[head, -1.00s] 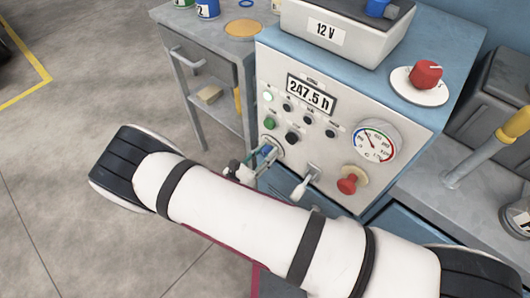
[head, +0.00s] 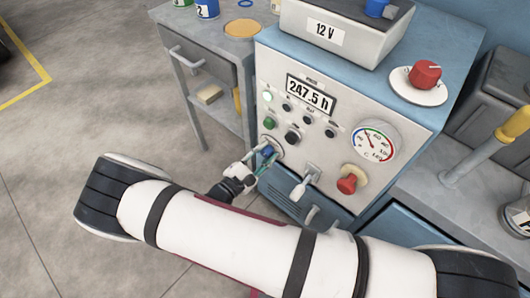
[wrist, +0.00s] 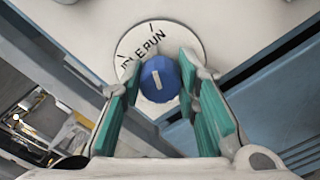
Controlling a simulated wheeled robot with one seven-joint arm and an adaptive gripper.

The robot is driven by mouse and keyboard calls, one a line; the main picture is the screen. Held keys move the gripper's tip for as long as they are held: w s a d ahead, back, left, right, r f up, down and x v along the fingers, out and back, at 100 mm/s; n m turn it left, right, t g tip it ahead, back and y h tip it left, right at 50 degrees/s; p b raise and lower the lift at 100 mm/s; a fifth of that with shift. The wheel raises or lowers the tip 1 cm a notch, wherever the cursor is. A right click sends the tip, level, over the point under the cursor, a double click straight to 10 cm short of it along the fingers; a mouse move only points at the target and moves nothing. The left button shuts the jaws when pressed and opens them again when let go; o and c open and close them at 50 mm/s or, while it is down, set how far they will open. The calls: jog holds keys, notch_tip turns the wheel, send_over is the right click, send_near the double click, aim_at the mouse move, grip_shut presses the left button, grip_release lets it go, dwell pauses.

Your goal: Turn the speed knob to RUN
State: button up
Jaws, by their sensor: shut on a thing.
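The blue speed knob (wrist: 161,82) sits on a pale round dial (wrist: 185,35) marked IDLE and RUN. Its white pointer line faces up and slightly left in the wrist view, toward the lettering near RUN; exact alignment is hard to tell. My gripper (wrist: 160,70) is shut on the knob, with a teal-padded finger on each side. In the head view the knob (head: 268,151) is at the lower left of the grey control panel (head: 330,150), and my gripper (head: 262,158) reaches it from below left, partly covering it.
A white-handled lever (head: 302,186) and a red knob (head: 348,185) stick out right of the speed knob. A gauge (head: 373,142), small buttons and a 247.5 h display (head: 310,95) are on the same panel. Open floor (head: 80,110) lies left.

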jog(key=shift+m, duration=0.5)
jog(key=o, duration=1.2)
jog(key=shift+c, duration=0.2)
jog(key=shift+s, duration=0.1)
jog(key=v, duration=1.1)
jog(key=shift+s+a, duration=0.3)
